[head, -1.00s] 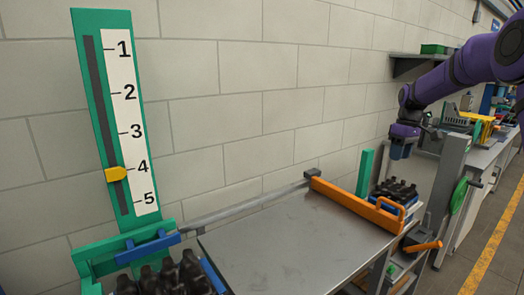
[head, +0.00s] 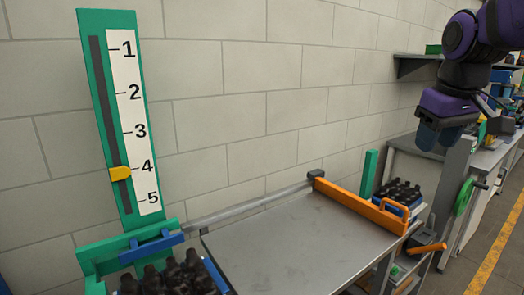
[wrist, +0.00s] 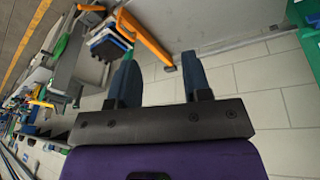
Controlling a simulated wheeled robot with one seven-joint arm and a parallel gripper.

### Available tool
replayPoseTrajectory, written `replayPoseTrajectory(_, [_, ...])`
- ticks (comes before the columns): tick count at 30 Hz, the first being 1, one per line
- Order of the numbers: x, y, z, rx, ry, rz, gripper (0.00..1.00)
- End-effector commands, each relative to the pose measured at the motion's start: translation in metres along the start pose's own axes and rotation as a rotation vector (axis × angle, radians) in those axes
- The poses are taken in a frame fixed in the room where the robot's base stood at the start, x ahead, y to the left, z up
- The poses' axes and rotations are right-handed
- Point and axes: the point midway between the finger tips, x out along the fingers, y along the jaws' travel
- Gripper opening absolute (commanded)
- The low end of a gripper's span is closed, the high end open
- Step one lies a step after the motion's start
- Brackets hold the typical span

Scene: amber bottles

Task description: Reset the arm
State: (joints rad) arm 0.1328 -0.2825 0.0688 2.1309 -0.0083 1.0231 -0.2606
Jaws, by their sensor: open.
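My gripper (head: 441,136) hangs at the upper right in the head view, purple with blue-grey fingers. It is in the air above the right end of the bench, apart from everything. In the wrist view my gripper (wrist: 160,84) has its two blue fingers spread, with nothing between them but the wall behind. The upper part of my arm is cut off by the frame edge in the head view.
A metal table (head: 290,240) with an orange handled bar (head: 352,205) stands below. Dark bottles fill a crate at the front left (head: 170,276) and another at the right (head: 398,190). A green scale board (head: 92,80) has its yellow pointer (head: 120,173) near 4.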

Motion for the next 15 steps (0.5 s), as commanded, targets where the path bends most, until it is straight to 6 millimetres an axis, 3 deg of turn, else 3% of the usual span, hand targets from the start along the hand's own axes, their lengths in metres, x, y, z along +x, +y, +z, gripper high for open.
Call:
replayPoseTrajectory(6, [-0.012, -0.026, 0.066, 0.076, 0.077, 0.006, 0.44])
replayPoseTrajectory(15, [-0.005, -0.051, 0.142, 0.176, 0.17, -0.014, 0.44])
